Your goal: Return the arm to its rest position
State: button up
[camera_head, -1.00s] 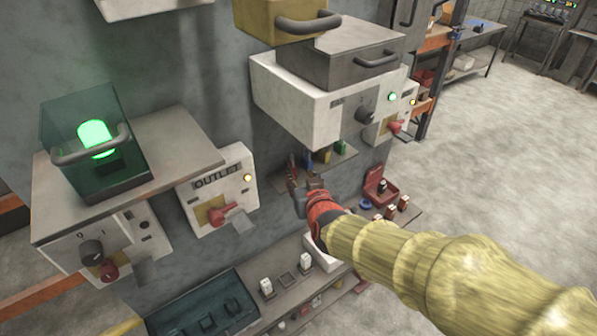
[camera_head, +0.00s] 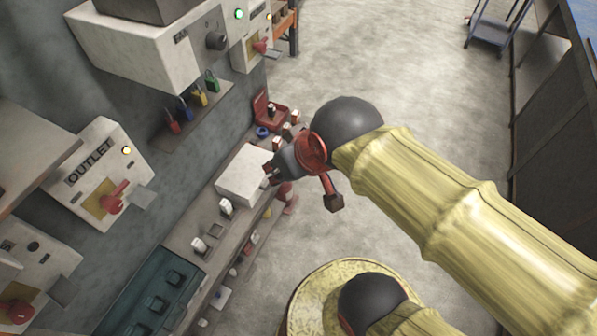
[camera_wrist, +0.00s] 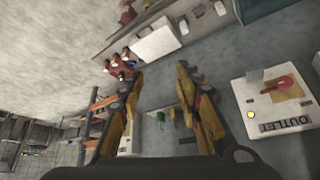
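My arm, in a yellow sleeve with dark joints, reaches in from the right of the head view and is bent. My gripper (camera_head: 271,172) is at its end, seen over the white box on the work ledge; I cannot tell the height between them. In the wrist view my gripper (camera_wrist: 157,70) has its two orange and black fingers spread apart, with nothing between them.
On the left is a grey wall with an OUTLET panel (camera_head: 100,172) and padlocks (camera_head: 199,95) on a small shelf. Below run the ledge with a white box (camera_head: 243,178) and a teal tray (camera_head: 150,290). Open floor (camera_head: 400,75) lies to the right; a cart (camera_head: 497,28) stands far back.

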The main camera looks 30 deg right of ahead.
jog(key=s, duration=0.1)
jog(key=s+d, duration=0.1)
jog(key=s, duration=0.1)
jog(key=shift+d+f+g, duration=0.1)
jog(key=shift+d+g, duration=0.15)
jog(key=shift+g, duration=0.15)
jog(key=shift+f, duration=0.1)
notch_tip(320, 180, down, 12)
jog(key=b, duration=1.2)
jog(key=shift+f+b, duration=0.2)
jog(key=shift+b, duration=0.15)
jog(key=shift+w, duration=0.1)
jog(key=shift+a, duration=0.1)
jog(key=shift+c, duration=0.5)
